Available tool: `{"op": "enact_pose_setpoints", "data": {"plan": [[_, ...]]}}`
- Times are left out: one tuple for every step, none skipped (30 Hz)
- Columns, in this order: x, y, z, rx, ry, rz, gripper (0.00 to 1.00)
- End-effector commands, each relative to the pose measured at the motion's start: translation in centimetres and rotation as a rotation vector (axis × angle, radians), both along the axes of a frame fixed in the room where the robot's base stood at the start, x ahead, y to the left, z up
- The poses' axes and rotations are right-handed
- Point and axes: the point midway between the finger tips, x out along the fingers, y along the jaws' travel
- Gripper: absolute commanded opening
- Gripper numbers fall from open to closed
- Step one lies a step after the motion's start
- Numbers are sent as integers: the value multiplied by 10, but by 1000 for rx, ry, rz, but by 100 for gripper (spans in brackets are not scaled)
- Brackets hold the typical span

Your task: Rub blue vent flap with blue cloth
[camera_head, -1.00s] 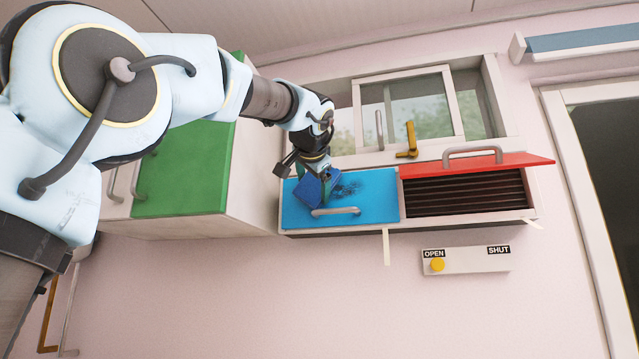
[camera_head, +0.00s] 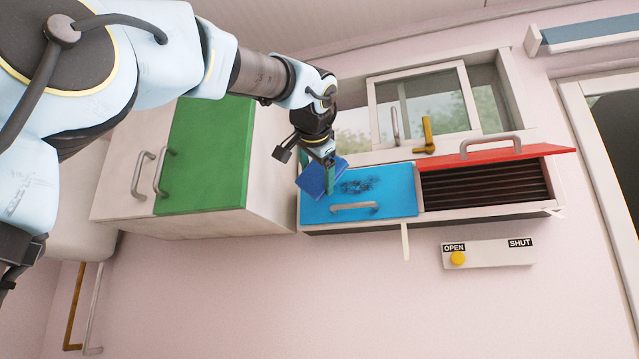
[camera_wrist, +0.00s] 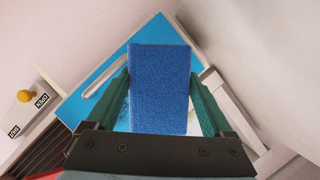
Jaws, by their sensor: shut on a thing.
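The blue vent flap (camera_head: 402,202) is closed on the wall unit in the head view, with a grey handle (camera_head: 354,207) along its lower part and a dark smudge (camera_head: 360,186) on its face. It also shows in the wrist view (camera_wrist: 150,32). My gripper (camera_head: 328,178) is shut on the blue cloth (camera_head: 312,180), a darker blue, block-like piece. The cloth (camera_wrist: 160,85) fills the space between the green fingers in the wrist view. It is at the flap's upper left, left of the smudge. I cannot tell whether it touches the flap.
Right of the blue flap, a red flap (camera_head: 520,158) is raised over dark slats. Above is a window (camera_head: 430,105) with a yellow handle (camera_head: 427,135). A cabinet with a green door (camera_head: 207,150) stands close on the left. Below right is an OPEN/SHUT panel (camera_head: 490,254) with a yellow knob.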

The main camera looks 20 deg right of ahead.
Motion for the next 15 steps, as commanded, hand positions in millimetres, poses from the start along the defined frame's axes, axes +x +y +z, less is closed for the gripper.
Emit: {"op": "enact_pose_setpoints", "data": {"plan": [[-1, 1, 0, 0, -1, -1, 0], [-1, 1, 0, 0, 0, 0, 0], [-1, 1, 0, 0, -1, -1, 0], [-1, 1, 1, 0, -1, -1, 0], [-1, 1, 1, 0, -1, -1, 0], [-1, 1, 1, 0, -1, -1, 0], [-1, 1, 1, 0, -1, -1, 0], [-1, 1, 1, 0, -1, -1, 0], [-1, 1, 1, -1, 0, 0, 0], [-2, 1, 1, -2, -1, -1, 0], [-2, 2, 1, -2, -1, -1, 0], [-4, 3, 1, -2, -1, -1, 0], [-5, 4, 0, -2, -1, -1, 0], [-6, 6, 0, -3, -1, -1, 0], [-8, 8, 0, -3, -1, -1, 0]]}}
